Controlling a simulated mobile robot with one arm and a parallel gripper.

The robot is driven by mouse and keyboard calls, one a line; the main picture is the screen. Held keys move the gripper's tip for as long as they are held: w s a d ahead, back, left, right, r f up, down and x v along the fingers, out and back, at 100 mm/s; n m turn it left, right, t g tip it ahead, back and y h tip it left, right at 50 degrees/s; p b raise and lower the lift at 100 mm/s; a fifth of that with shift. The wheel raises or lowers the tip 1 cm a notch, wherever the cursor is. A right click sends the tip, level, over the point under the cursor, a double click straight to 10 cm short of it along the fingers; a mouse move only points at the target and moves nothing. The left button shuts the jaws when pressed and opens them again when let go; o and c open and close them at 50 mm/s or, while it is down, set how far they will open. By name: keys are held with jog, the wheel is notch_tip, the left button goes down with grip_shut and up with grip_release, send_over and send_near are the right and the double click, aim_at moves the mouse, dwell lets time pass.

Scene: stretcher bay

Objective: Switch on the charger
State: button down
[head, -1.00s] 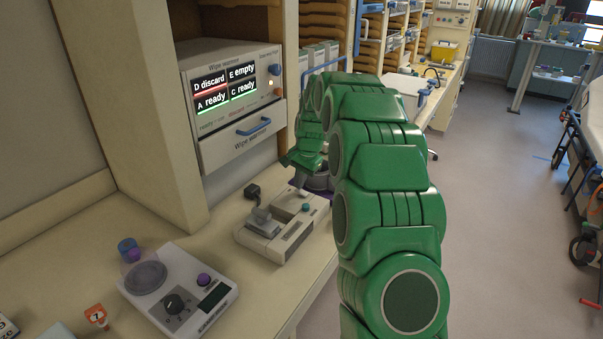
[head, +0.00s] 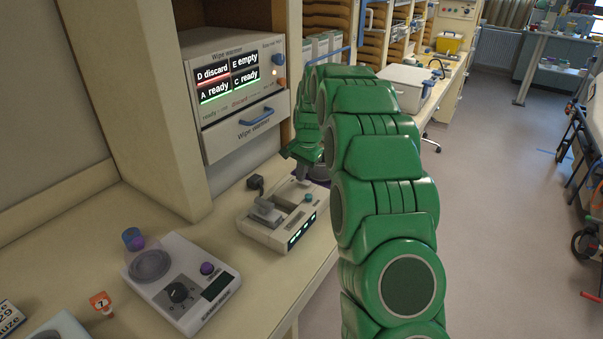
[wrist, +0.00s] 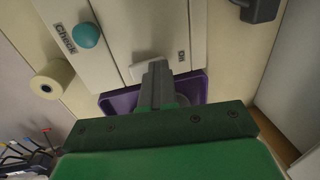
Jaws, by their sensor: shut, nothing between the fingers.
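The charger (head: 271,229) is a cream box on the bench with a grey piece in its left part, a teal button and front displays lit green. In the wrist view its casing (wrist: 115,35) shows the teal button marked Check (wrist: 86,35) and a pale rocker switch (wrist: 146,69) beside small lettering. My gripper (head: 302,177) is shut and empty at the far edge of the charger. In the wrist view the closed fingertips (wrist: 157,69) are right at the switch, overlapping part of it; contact is hard to tell.
A wipe warmer (head: 235,85) with a blue-handled drawer is behind. A purple tray (wrist: 118,103) lies under my fingers, with a cream roll (wrist: 53,80) nearby.

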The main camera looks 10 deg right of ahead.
jog(key=shift+s+d+f, duration=0.2)
jog(key=shift+s+d+r, duration=0.15)
jog(key=shift+s+d, duration=0.25)
jog(key=shift+d, duration=0.1)
jog(key=shift+r, duration=0.15)
notch_tip(320, 180, up, 14)
jog(key=s+d, duration=0.2)
jog(key=shift+f, duration=0.25)
dwell(0.3)
jog(key=shift+w+a+r, duration=0.15)
jog(key=shift+w+a, duration=0.3)
jog(key=shift+a, duration=0.05)
jog(key=f, duration=0.4)
jog(key=w+a+f, duration=0.1)
jog(key=f, duration=0.4)
jog(key=w+a+f, duration=0.1)
jog(key=f, duration=0.3)
jog(key=shift+f, duration=0.4)
